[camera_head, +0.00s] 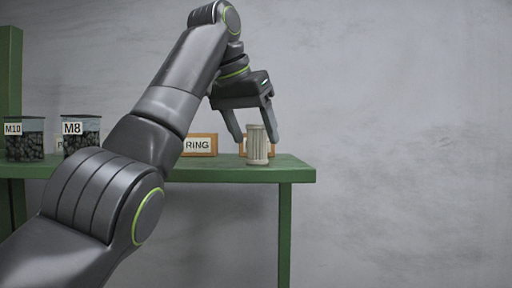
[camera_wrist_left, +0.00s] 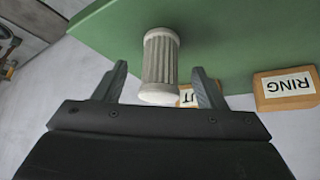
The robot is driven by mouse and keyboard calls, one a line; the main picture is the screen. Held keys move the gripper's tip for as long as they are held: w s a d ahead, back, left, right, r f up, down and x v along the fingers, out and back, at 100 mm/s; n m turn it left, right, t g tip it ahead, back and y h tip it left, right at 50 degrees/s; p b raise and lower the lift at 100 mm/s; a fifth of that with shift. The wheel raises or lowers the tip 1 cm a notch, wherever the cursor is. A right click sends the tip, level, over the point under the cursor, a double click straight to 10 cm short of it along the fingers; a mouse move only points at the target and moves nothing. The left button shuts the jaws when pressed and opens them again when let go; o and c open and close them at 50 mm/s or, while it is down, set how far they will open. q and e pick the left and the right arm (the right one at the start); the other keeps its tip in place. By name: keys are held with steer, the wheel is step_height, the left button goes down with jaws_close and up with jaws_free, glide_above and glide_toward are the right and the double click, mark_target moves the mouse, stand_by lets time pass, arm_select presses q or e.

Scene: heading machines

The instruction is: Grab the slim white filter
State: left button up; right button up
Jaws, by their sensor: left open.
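The slim white filter (camera_head: 257,146) is a pleated off-white cylinder standing upright near the right end of the green table. It also shows in the left wrist view (camera_wrist_left: 160,62), between and beyond my fingertips. My left gripper (camera_head: 254,138) is open, pointing down, with its fingers on either side of the filter's upper part in the head view. In the wrist view a gap shows between the filter and each finger, so nothing is held. My right gripper is in neither view.
The green table (camera_head: 290,172) ends just right of the filter. A wooden block labelled RING (camera_head: 199,145) stands left of the filter, and another labelled block is partly hidden behind it. Jars marked M10 (camera_head: 25,140) and M8 (camera_head: 81,132) stand at the left.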

mark_target(258, 142)
arm_select(q)
steer(key=x, duration=0.3)
steer(key=shift+w+d+r, duration=0.1)
steer(key=shift+w, duration=0.15)
steer(key=shift+s+r, duration=0.1)
steer(key=shift+s, duration=0.15)
steer(key=shift+c, duration=0.9)
steer(key=c, duration=0.9)
steer(key=shift+r+p, duration=0.15)
steer(key=shift+p, duration=0.15)
